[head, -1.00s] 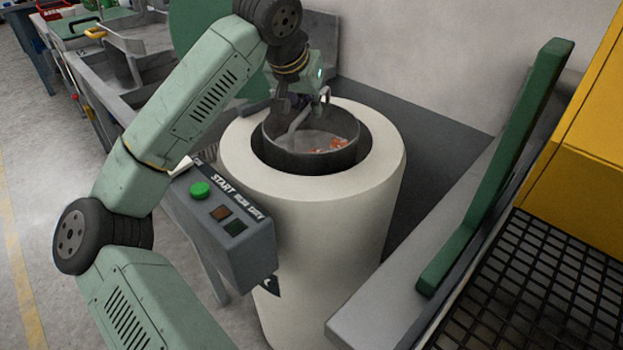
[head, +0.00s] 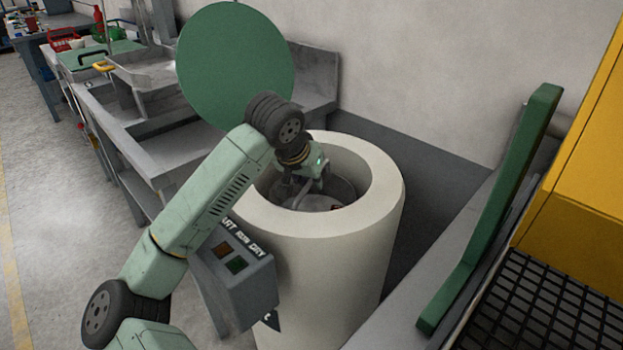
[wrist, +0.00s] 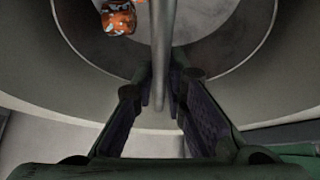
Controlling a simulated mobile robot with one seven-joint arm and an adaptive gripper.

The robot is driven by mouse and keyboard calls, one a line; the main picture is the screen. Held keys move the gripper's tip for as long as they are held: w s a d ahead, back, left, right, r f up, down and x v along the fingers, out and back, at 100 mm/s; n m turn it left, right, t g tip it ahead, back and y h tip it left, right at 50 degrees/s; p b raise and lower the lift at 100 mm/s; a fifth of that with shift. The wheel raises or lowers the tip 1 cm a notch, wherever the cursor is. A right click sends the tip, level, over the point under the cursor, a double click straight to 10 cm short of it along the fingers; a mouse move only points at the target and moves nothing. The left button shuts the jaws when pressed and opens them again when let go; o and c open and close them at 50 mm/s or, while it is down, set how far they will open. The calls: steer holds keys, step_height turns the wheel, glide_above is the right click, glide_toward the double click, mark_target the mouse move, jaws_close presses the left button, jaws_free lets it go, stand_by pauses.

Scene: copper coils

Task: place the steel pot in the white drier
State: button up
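The steel pot (head: 330,195) sits down inside the white drier (head: 325,270), its rim below the drier's top rim. My arm hides part of the pot in the head view. The wrist view shows the pot's inner wall (wrist: 235,55), its bar-like handle (wrist: 160,45) and an orange-red coil piece (wrist: 118,17) inside. My gripper (wrist: 161,72) reaches into the drier's opening. Its two fingers stand on either side of the handle, with a narrow gap visible on each side. Whether the pot rests on the drier's bottom is hidden.
The round green lid (head: 235,65) stands raised behind the drier. A grey control box (head: 240,280) is on the drier's front left, partly behind my arm. A green upright panel (head: 490,210) and a yellow machine (head: 590,170) stand at right. Grey sinks (head: 150,110) line the left.

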steer(key=o, duration=0.3)
steer(key=shift+r, duration=0.1)
steer(key=b+v, duration=0.1)
steer(key=v, duration=0.9)
steer(key=shift+s+a+r+b, duration=0.15)
steer(key=shift+s+r+b, duration=0.05)
steer(key=shift+r+b, duration=0.15)
steer(key=shift+s+a+r, duration=0.1)
steer(key=shift+s+r, duration=0.15)
steer(key=shift+r, duration=0.2)
